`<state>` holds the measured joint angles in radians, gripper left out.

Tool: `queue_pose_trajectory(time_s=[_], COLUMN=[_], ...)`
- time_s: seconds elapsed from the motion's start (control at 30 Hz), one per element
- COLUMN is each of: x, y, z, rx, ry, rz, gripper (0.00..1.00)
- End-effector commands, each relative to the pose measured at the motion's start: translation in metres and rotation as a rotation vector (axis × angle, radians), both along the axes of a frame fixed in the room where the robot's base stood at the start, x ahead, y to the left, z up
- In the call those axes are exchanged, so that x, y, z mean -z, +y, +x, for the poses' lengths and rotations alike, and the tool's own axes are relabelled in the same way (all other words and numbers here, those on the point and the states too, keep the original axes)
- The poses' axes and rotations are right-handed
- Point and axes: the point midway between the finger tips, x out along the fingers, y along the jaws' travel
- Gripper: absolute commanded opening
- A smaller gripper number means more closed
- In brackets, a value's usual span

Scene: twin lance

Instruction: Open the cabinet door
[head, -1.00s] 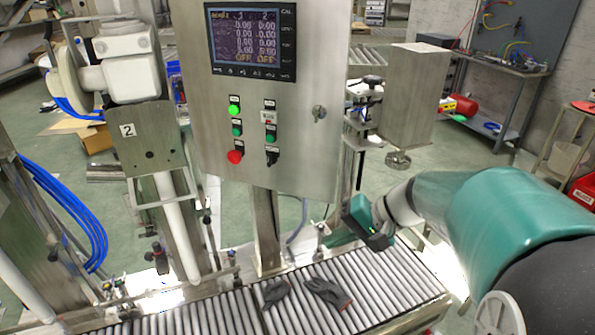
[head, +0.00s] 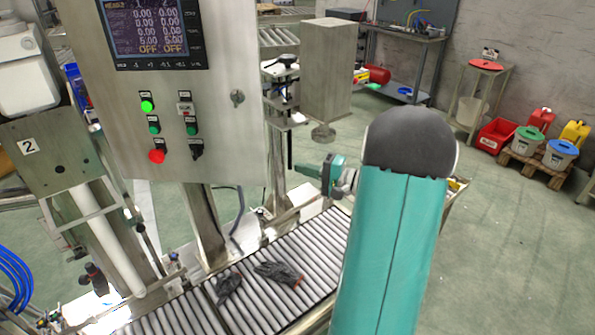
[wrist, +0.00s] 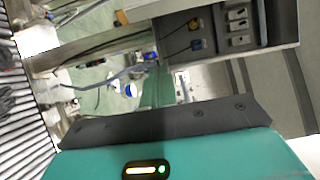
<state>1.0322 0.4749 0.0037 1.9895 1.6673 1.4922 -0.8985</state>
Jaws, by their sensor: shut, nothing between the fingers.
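The cabinet is a brushed-steel control box (head: 215,60) in the upper left of the head view, with a display, lit buttons and a small round latch (head: 238,97) near its door's right edge. The door looks shut. My gripper (head: 327,175) is small in the head view, lower than the latch and to its right, apart from the cabinet front. It is shut and empty; its fingertips are hard to make out. In the wrist view its teal housing (wrist: 85,157) fills the bottom. A steel box underside with sockets (wrist: 238,28) shows there at the upper right.
A roller conveyor (head: 285,290) with dark gloves (head: 278,272) runs below the cabinet. A steel block on a stand (head: 328,70) is right of the cabinet, behind my gripper. Bins and cans (head: 525,140) stand far right; the green floor (head: 510,235) at right is clear.

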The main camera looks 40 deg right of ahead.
Motion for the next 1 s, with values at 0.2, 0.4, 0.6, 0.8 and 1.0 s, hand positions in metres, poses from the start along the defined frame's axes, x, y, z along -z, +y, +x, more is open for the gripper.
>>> queue_pose_trajectory(time_s=[0.2, 0.4, 0.6, 0.8, 1.0], x=[0.000, -0.001, -0.001, -0.001, 0.000], y=[0.021, 0.041, 0.061, 0.065, 0.065], z=[0.042, 0.063, 0.048, 0.044, 0.044], rx=[-0.007, -0.006, -0.007, -0.008, -0.008], ry=[-0.001, 0.002, 0.002, 0.000, 0.001], rz=[0.001, 0.001, 0.001, 0.000, 0.000], gripper=[0.00, 0.00, 0.00, 0.00, 0.00])
